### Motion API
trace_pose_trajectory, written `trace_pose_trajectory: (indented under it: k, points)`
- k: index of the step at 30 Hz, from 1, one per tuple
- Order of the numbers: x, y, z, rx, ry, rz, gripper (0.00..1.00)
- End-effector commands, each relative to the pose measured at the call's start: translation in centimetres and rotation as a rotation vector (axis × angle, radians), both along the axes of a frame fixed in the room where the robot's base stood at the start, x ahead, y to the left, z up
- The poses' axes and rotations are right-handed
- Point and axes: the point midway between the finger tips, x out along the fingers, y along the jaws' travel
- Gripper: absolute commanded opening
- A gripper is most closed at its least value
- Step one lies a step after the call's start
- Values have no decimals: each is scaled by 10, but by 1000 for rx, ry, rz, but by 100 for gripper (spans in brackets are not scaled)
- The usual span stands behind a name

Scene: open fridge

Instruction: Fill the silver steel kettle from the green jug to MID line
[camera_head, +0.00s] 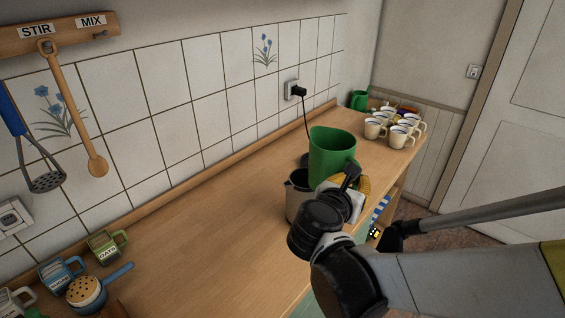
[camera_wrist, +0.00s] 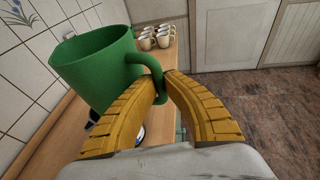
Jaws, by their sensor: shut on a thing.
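The green jug (camera_head: 332,155) is held above the counter, and its inside level is hidden. My gripper (camera_wrist: 164,84) is shut on the handle of the green jug (camera_wrist: 98,66), with a yellow finger on either side. The jug looks close to upright; a slight tilt is hard to judge. The silver steel kettle (camera_head: 295,197) stands on the counter just below and left of the jug in the head view. My gripper and the jug hide much of it. Its MID line and water level cannot be seen. No liquid stream shows.
Several white mugs (camera_head: 397,137) stand at the counter's far end, near a small green vessel (camera_head: 359,100). A black plug (camera_head: 298,91) with a cord is in the wall socket. Labelled mugs (camera_head: 105,246) and a blue-handled strainer (camera_head: 88,291) are at near left. The middle counter (camera_head: 200,220) is clear.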

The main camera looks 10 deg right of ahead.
Motion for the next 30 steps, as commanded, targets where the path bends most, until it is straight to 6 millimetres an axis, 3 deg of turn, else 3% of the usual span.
trace_pose_trajectory:
  k: [16, 30]
  points:
    - [-46, 2, 30, -1, 0, 1, 0]
    - [-45, 2, 25, -1, 1, 0, 0]
